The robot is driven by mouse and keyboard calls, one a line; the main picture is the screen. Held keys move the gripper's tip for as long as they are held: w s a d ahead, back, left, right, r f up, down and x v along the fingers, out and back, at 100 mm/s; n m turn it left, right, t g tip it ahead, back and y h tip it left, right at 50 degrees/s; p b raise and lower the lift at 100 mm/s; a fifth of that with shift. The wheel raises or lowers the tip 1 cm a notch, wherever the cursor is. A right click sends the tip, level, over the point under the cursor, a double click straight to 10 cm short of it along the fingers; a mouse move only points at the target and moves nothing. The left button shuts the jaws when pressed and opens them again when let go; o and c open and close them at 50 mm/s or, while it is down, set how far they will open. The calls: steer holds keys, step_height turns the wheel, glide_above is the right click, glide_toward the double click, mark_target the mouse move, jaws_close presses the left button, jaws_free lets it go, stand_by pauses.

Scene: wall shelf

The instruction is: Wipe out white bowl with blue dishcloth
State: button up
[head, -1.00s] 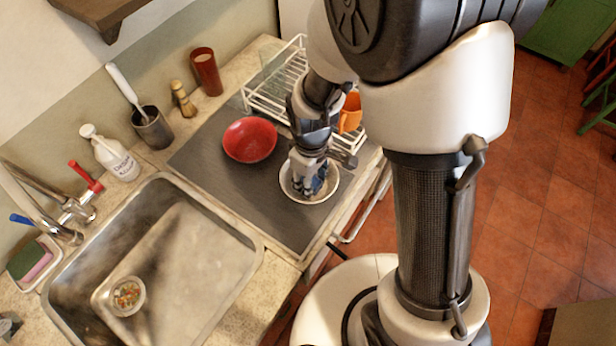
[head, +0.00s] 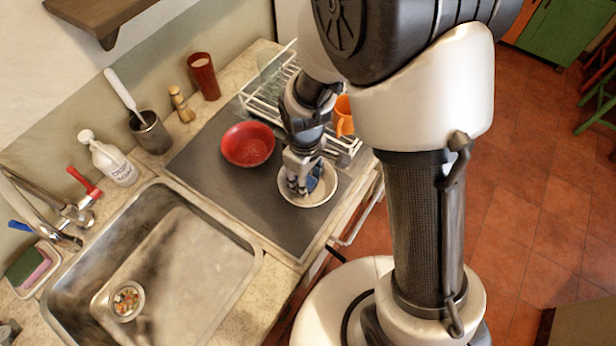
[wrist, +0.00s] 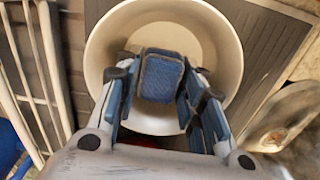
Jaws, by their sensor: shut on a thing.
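The white bowl (head: 328,188) stands on the dark drain mat (head: 270,205), near its right edge. My gripper (head: 301,186) reaches down into it, over its left part in the head view. The blue dishcloth (head: 316,171) shows beside the fingers there, partly hidden. In the wrist view, the folded blue cloth (wrist: 160,75) sits between my gripper's fingers (wrist: 160,95), which are shut on it. The bowl's pale inside (wrist: 225,62) surrounds it. Whether the cloth touches the bowl's inner wall is hard to tell.
A red bowl (head: 248,144) stands just left of my gripper. A white dish rack (head: 262,102) with an orange mug (head: 344,115) is behind it. The steel sink (head: 190,245) lies to the left. A grey utensil pot (head: 152,132) and red cup (head: 204,76) stand by the wall.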

steer(key=shift+s+a, duration=0.15)
steer(key=shift+s, duration=0.15)
steer(key=shift+s+f, duration=0.1)
steer(key=shift+s, duration=0.05)
steer(key=shift+s+d, duration=0.15)
steer(key=shift+d, duration=0.1)
steer(key=shift+d, duration=0.35)
steer(key=shift+w+d, duration=0.1)
steer(key=shift+w, duration=0.3)
steer(key=shift+w+a, duration=0.3)
steer(key=shift+a, duration=0.1)
steer(key=shift+s+a, duration=0.15)
steer(key=shift+a, duration=0.1)
steer(key=shift+s, duration=0.3)
